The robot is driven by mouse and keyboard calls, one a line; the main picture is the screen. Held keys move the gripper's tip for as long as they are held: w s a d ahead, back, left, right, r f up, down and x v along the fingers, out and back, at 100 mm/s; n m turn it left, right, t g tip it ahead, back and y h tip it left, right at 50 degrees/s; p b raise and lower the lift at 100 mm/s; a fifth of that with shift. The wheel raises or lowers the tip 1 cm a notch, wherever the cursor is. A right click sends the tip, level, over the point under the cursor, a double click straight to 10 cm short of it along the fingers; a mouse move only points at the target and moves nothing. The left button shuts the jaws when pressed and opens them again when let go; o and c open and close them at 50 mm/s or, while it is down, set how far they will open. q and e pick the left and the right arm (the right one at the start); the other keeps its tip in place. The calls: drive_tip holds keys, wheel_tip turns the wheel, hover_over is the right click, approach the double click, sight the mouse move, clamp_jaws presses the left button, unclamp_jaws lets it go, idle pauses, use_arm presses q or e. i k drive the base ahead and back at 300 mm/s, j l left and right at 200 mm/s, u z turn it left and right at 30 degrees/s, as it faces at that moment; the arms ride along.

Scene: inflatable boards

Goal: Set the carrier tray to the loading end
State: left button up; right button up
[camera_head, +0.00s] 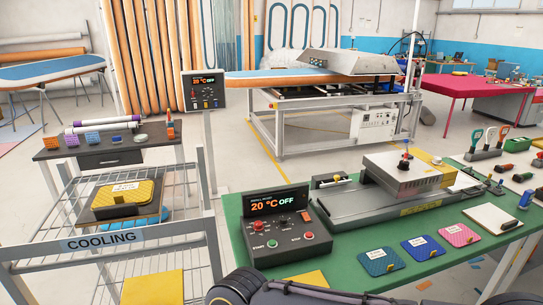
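A small bench press with a long grey bed (345,206) stands on the green table (232,222). Its boxy metal head (405,175), with a red-topped knob, sits over the middle of the bed. I cannot clearly tell the carrier tray apart from the bed; part of the bed is hidden under the head. A control box (283,228) reading 20 °C OFF stands left of the bed. Dark parts of my arms show at the bottom edge, but neither gripper's fingers are in view.
Hand tools (485,140) stand behind at right. The cooling rack (112,240) holding a yellow pad stands left of the table.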

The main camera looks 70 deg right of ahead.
sight(464, 182)
drive_tip(key=z, duration=3.6)
drive_tip(key=i+l+u, duration=0.15)
drive_tip(key=u, duration=0.25)
drive_tip(key=i+l+u, duration=0.15)
drive_tip(key=u, duration=0.25)
drive_tip(key=i+l+u, duration=0.1)
drive_tip(key=l, duration=0.25)
drive_tip(key=i+l, duration=0.2)
drive_tip(key=l, duration=0.15)
drive_tip(key=i+l+u, duration=0.15)
drive_tip(key=l, duration=0.15)
drive_tip(key=i+l+u, duration=0.1)
drive_tip(key=l, duration=0.25)
drive_tip(key=i+l, duration=0.15)
drive_tip(key=l, duration=0.25)
drive_tip(key=i+l+u, duration=0.15)
drive_tip(key=l, duration=0.2)
drive_tip(key=i+l, duration=0.45)
drive_tip(key=l, duration=0.25)
drive_tip(key=i+l, duration=0.25)
drive_tip(key=l, duration=0.15)
